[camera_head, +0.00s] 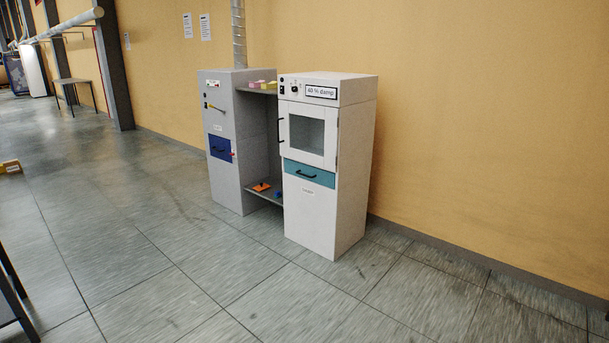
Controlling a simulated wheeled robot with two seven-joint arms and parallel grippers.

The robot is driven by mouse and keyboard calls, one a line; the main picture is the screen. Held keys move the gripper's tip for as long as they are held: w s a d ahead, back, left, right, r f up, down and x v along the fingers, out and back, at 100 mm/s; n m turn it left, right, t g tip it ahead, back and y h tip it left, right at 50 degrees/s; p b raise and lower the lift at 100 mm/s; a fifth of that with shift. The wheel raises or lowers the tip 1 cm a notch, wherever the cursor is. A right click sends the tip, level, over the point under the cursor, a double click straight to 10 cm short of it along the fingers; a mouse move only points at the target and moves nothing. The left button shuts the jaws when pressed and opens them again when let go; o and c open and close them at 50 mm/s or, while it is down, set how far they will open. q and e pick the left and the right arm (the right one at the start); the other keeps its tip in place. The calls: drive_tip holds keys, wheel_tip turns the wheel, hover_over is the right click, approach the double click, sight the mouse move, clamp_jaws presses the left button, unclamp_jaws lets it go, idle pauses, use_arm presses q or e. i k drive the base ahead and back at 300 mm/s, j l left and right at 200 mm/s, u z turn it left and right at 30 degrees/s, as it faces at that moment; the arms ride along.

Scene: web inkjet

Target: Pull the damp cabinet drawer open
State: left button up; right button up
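The damp cabinet (326,215) is a tall white cabinet standing on the floor against the yellow wall, with a label reading "40 % damp" (321,92) at its top. Below its windowed door (306,134) is a teal drawer (309,173) with a dark bar handle (306,174). The drawer front looks flush with the cabinet, so it appears shut. The door also looks shut and has a dark vertical handle at its left edge. Neither of my grippers shows in the head view.
A grey cabinet (229,180) with a blue drawer (220,148) stands left of the damp cabinet. Between them, shelves (262,190) hold small coloured items. The tiled floor (190,270) in front is clear. Dark legs (14,295) of some furniture show at the lower left edge.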

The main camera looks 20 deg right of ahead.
sight(318, 176)
drive_tip(key=i+l+z, duration=0.25)
drive_tip(key=i, duration=0.3)
drive_tip(key=i+z, duration=0.3)
drive_tip(key=i, duration=0.3)
